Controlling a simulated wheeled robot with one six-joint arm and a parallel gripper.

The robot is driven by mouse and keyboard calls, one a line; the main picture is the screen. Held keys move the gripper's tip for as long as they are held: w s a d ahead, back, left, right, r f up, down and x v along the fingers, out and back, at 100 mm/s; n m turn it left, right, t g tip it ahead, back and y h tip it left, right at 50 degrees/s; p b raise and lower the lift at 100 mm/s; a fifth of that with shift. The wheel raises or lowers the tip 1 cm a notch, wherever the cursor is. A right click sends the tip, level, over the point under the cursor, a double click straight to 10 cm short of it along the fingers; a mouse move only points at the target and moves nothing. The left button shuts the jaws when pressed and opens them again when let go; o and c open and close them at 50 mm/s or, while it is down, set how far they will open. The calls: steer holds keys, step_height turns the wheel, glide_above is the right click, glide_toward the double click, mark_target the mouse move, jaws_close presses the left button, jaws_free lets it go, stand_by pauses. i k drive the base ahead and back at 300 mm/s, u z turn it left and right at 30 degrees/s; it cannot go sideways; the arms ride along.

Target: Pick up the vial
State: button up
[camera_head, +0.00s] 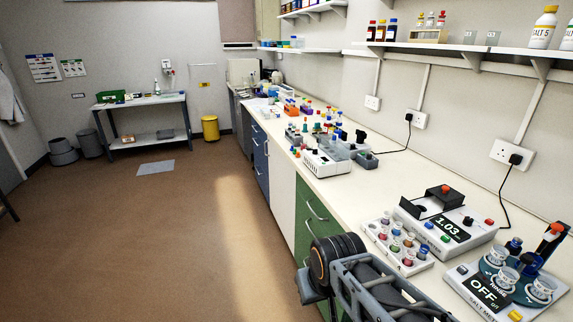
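No single vial stands out as the task's vial. Several small vials or cups with coloured contents (396,240) sit in a white rack (414,268) on the bench at the lower right. Small white-labelled cups (508,277) also stand on a device reading "OFF" at the right edge; I cannot tell whether these count as vials. Parts of my arm show at the bottom, in front of the green cabinet and beside the bench edge. My gripper's fingers do not show, and no vial is seen held.
A white device reading "1.03" (468,238) stands just behind the rack. Farther along the bench are a white box device (327,162) and crowded small items. A shelf (480,49) with bottles hangs above. The brown floor (150,240) at left is largely clear.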

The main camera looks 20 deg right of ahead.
mark_target(383, 235)
steer(key=z, duration=1.15)
steer(key=k, duration=0.5)
steer(key=u, duration=1.3)
steer(key=i, duration=0.85)
